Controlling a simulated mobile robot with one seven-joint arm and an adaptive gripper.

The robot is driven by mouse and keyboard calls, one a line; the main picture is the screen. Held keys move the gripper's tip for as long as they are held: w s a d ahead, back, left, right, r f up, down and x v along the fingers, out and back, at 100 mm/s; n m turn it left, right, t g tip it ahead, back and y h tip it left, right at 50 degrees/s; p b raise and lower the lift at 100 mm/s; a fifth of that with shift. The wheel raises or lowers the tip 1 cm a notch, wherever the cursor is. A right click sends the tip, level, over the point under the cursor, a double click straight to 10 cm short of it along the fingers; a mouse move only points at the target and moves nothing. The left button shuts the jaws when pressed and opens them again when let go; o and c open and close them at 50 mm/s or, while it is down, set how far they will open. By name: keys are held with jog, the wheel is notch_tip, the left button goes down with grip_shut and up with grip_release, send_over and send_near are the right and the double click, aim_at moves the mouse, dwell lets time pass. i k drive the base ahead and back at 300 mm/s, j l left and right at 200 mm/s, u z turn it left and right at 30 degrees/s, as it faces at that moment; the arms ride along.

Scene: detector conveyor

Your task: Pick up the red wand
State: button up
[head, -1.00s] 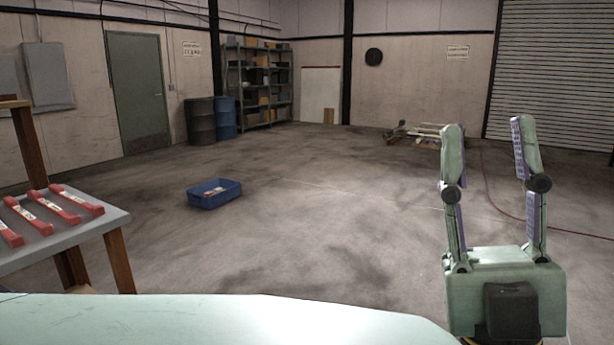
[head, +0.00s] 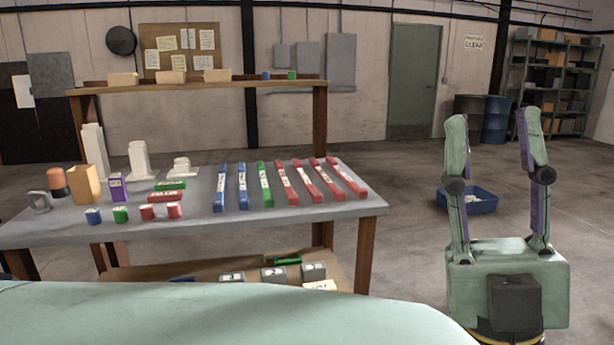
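Several red wands lie side by side on the right part of the grey workbench top (head: 330,212). The leftmost red wand (head: 287,184) lies beside a green wand (head: 264,185); others include the middle red wands (head: 305,182) and (head: 325,180) and the rightmost red wand (head: 346,178). Each has a white label. Two blue wands (head: 220,188) lie left of the green one. My gripper (head: 489,115) points up at the right of the head view, well apart from the bench. Its fingers are spread open with nothing between them.
On the bench's left stand an orange box (head: 85,184), a purple box (head: 118,187), a metal padlock-shaped thing (head: 39,201) and small coloured blocks. A shelf (head: 230,87) rises behind. A blue bin (head: 474,200) sits on the floor behind my gripper.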

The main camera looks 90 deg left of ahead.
aim_at(293, 198)
jog(key=u, duration=2.8)
jog(key=i+j+z, duration=0.45)
jog(key=j, duration=0.25)
jog(key=i+j+z, duration=0.2)
jog(key=j, duration=0.25)
jog(key=i, duration=1.5)
